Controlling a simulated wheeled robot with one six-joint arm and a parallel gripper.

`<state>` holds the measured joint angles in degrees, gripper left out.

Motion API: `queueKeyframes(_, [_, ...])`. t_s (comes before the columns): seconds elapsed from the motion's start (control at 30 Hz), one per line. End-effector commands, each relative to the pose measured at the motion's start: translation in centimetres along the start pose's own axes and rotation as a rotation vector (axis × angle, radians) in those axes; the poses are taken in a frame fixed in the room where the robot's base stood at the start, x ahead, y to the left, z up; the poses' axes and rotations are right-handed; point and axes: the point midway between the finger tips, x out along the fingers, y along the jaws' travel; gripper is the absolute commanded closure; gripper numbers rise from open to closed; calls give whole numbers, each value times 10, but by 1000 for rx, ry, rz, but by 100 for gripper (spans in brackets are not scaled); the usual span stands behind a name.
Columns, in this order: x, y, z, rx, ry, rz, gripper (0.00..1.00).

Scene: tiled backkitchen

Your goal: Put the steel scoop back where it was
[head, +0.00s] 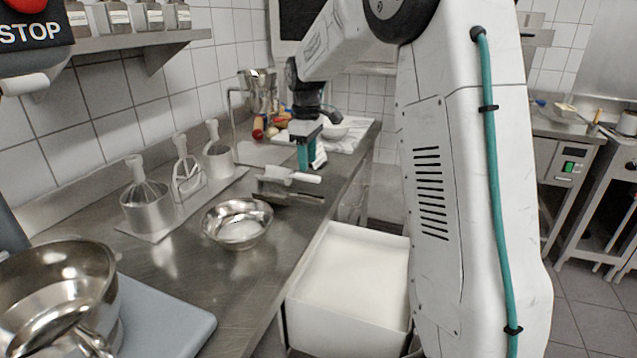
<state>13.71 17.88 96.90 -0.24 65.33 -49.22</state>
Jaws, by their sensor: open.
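What looks like the steel scoop (273,173) lies on the steel counter, with a white handle (305,178) pointing right. A dark, flat piece (289,195) lies just in front of it; I cannot tell if it is part of the scoop. My gripper (307,163) points down with teal fingers, close to the handle in the picture. It is open and holds nothing. I cannot tell whether the fingers touch the handle.
An open white bin (350,268) of white material sits below the counter's right edge. A large bowl (52,290) and a grey-blue board (168,318) are front left.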

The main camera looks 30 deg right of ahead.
Motion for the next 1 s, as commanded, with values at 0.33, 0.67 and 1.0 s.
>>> queueKeyframes(0.33, [-66,-123,59,191,35,28,57])
queueKeyframes(0.67, [-70,-259,158,442,81,41,57])
queueKeyframes(1.0, [-33,-327,223,610,113,37,57])
